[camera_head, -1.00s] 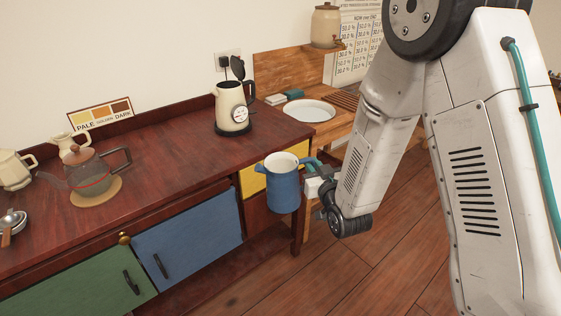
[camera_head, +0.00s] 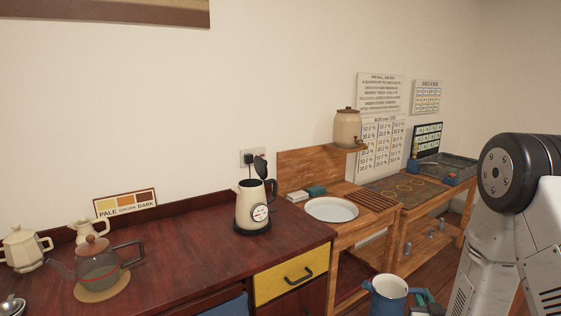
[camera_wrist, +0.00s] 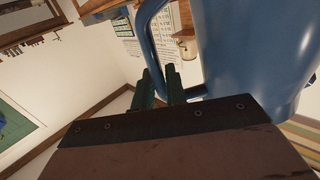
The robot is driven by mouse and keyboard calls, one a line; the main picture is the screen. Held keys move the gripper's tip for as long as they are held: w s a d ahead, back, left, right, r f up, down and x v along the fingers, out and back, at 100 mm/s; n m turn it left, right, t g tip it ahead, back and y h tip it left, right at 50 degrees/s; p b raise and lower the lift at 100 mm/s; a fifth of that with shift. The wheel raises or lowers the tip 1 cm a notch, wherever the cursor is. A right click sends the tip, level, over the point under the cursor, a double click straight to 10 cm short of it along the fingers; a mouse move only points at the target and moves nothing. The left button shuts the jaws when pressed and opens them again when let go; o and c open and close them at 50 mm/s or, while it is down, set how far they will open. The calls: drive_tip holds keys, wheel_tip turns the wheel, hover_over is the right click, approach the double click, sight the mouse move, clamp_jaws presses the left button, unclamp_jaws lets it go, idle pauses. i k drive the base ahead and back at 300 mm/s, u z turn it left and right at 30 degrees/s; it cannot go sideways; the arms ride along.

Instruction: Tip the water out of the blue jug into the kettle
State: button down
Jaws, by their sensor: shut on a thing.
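The blue jug (camera_head: 388,297) is at the bottom of the head view, cut off by the lower edge, in front of the counter. It looks upright, with its pale inside showing at the rim. My gripper (camera_head: 424,300) is at its right side, shut on its handle. In the wrist view the jug (camera_wrist: 255,50) fills the upper right, and my gripper (camera_wrist: 160,88) has its green fingers at the handle. The cream kettle (camera_head: 250,207) stands on the dark red counter with its black lid raised. I cannot see water in either.
A glass teapot (camera_head: 97,267) on a round mat and cream pots (camera_head: 24,248) stand on the counter's left. A basin (camera_head: 331,209) is set in the wooden stand right of the kettle. A crock (camera_head: 347,127) sits on a shelf above.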

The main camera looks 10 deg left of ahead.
sight(251, 205)
drive_tip(key=z, duration=2.4)
drive_tip(key=k, duration=1.45)
drive_tip(key=u, duration=1.85)
drive_tip(key=i, duration=1)
drive_tip(key=z, duration=0.05)
